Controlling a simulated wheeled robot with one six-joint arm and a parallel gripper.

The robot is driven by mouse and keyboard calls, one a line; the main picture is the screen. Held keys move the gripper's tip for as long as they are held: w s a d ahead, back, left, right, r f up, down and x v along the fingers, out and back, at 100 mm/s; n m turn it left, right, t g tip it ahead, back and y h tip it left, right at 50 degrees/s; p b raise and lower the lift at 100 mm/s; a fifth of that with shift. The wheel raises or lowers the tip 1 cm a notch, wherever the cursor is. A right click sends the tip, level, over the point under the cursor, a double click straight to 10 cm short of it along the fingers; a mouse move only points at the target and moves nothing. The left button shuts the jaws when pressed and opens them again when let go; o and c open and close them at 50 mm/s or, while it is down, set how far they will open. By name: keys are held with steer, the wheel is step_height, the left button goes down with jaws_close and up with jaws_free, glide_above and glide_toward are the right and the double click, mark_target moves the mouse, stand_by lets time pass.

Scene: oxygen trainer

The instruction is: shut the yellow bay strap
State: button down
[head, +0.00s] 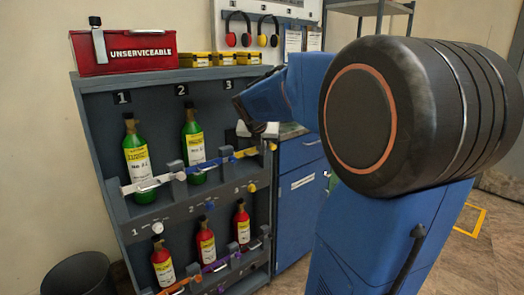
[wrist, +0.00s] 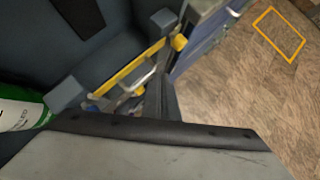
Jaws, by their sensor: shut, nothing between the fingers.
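The yellow strap (head: 247,153) is at bay 3 on the upper tier of the rack, at its right end. In the wrist view the yellow strap (wrist: 125,72) runs slantwise between two grey blocks, with a yellow knob (wrist: 180,42) near its right end. A metal handle shows just below it. Whether the strap is latched I cannot tell. My gripper (head: 258,130) is shut and empty, just above the strap's right part in the head view. In the wrist view my gripper's dark fingers (wrist: 163,100) point towards the strap's right end; contact is unclear.
Green bottles stand behind the white strap (head: 150,184) and the blue strap (head: 208,163). Red bottles (head: 206,244) stand in the lower tier. A red box (head: 123,54) and yellow cases sit on top. A blue cabinet (head: 302,200) stands right of the rack.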

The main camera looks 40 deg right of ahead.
stand_by(0.3)
steer(key=v, duration=1.7)
steer(key=shift+a+r, duration=0.15)
steer(key=s+a+f+m+y, duration=0.3)
steer(key=s+a+f+m, duration=0.6)
steer(key=f+m, duration=0.4)
steer(key=s+a+f+m+y, duration=0.2)
steer(key=s+a+f+m, duration=0.8)
steer(key=s+f+m, duration=0.2)
steer(key=shift+f+m+y, duration=0.4)
steer(key=shift+f+m, duration=0.15)
steer(key=shift+m, duration=0.05)
steer(key=shift+s, duration=0.1)
